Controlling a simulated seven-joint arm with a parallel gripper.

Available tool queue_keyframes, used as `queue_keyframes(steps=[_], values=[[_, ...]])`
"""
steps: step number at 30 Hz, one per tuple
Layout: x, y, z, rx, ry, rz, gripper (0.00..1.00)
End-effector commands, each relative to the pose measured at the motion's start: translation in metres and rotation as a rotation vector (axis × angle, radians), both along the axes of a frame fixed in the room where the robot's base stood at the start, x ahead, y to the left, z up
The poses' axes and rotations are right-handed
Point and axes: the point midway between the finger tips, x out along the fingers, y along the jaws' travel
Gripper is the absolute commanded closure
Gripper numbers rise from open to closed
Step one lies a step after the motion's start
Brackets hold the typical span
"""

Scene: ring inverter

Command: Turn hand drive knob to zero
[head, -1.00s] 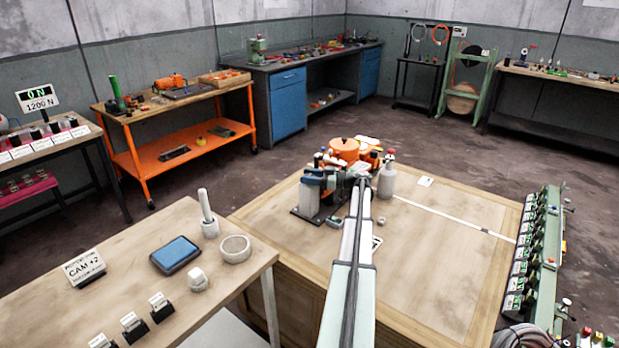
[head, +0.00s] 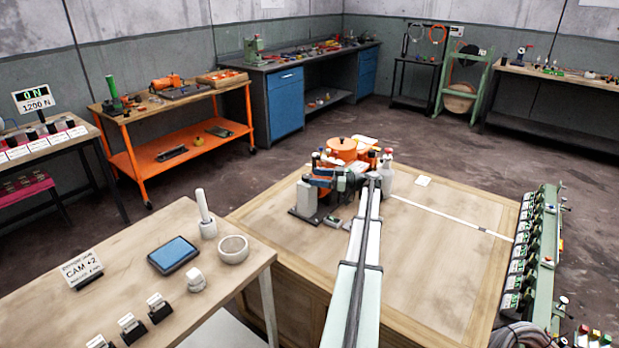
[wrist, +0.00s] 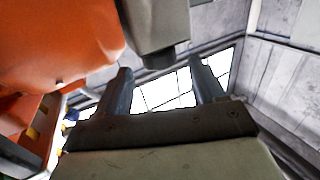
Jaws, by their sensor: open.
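An orange round-topped device (head: 341,147) stands at the far side of the wooden table, partly hidden behind my arm's end. In the wrist view a large orange body (wrist: 55,40) fills the upper left, and a grey block-like part (wrist: 157,28) hangs just beyond and above my fingers. My gripper (wrist: 162,78) has its two dark fingers spread apart with nothing between them. I cannot pick out the hand drive knob for certain in either view. In the head view my wrist hides most of the device's near side and my fingertips.
A grey upright block on a dark base (head: 306,200) stands left of my wrist. A pale bottle (head: 387,180) stands close to its right. The table's (head: 450,260) right part is mostly clear. A green rack (head: 540,260) lines its right edge.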

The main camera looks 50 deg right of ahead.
Motion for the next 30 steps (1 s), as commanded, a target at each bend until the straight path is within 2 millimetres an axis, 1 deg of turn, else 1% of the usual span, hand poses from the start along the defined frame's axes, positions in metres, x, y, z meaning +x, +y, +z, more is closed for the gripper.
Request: queue_keyframes(steps=[1, 3, 9, 15, 21, 30], values=[[-0.011, -0.006, 0.000, 0.000, 0.000, -0.003, 0.31], [-0.023, -0.012, 0.000, 0.000, 0.000, -0.003, 0.31], [-0.056, -0.027, 0.000, 0.000, 0.000, -0.002, 0.31], [-0.076, -0.037, 0.000, 0.000, 0.000, -0.001, 0.31], [-0.083, -0.040, 0.000, 0.000, 0.000, 0.000, 0.31], [-0.084, -0.040, 0.000, 0.000, 0.000, 0.001, 0.30]])
